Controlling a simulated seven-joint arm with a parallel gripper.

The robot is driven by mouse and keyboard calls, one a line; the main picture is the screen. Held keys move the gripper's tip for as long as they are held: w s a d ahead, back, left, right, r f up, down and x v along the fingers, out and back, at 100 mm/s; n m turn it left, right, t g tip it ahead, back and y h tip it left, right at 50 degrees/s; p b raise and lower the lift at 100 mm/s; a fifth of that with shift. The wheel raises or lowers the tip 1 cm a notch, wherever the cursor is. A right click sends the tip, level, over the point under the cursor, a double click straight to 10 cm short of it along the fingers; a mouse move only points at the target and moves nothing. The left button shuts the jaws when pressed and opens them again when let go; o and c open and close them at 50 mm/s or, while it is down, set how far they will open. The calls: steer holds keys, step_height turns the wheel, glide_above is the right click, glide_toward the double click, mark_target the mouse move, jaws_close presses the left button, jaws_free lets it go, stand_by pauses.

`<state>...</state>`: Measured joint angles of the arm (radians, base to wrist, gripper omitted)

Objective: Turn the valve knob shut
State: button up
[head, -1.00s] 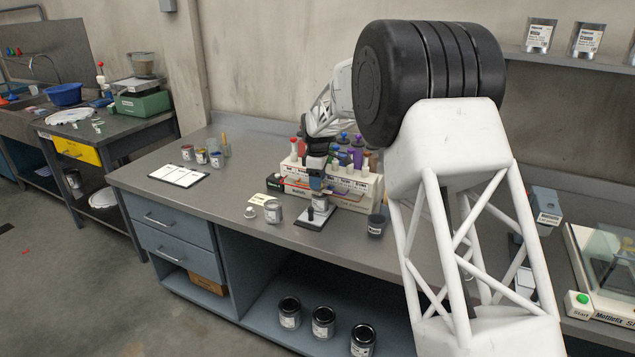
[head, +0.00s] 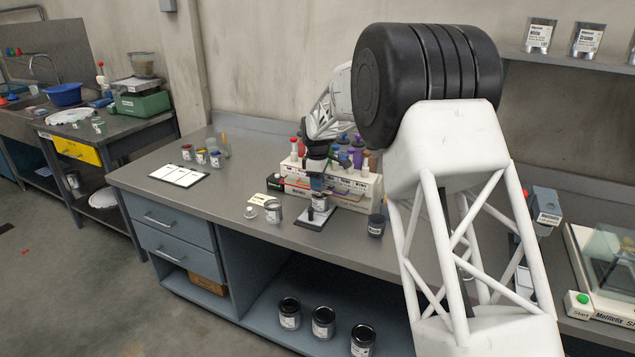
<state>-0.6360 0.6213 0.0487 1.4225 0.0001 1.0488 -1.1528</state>
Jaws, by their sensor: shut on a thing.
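The dispenser (head: 352,189) is a cream-coloured rack on the bench with several coloured-top bottles on it. My gripper (head: 317,183) is at its front, fingers pointing down. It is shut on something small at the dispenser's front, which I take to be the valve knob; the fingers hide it. An open can (head: 321,203) stands just below my gripper, on a small dark-topped scale (head: 314,220).
Left of the scale are a can (head: 273,212) and a white lid (head: 252,212). A dark cup (head: 376,225) stands to the right. A clipboard (head: 179,175) and small jars (head: 201,156) lie farther left. The bench front between them is clear.

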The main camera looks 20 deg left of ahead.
steer(key=shift+m, duration=0.4)
steer(key=m, duration=0.7)
steer(key=shift+m, duration=0.4)
steer(key=m, duration=0.4)
steer(key=shift+m, duration=2.6)
steer(key=o, duration=0.9)
steer(key=shift+o, duration=0.2)
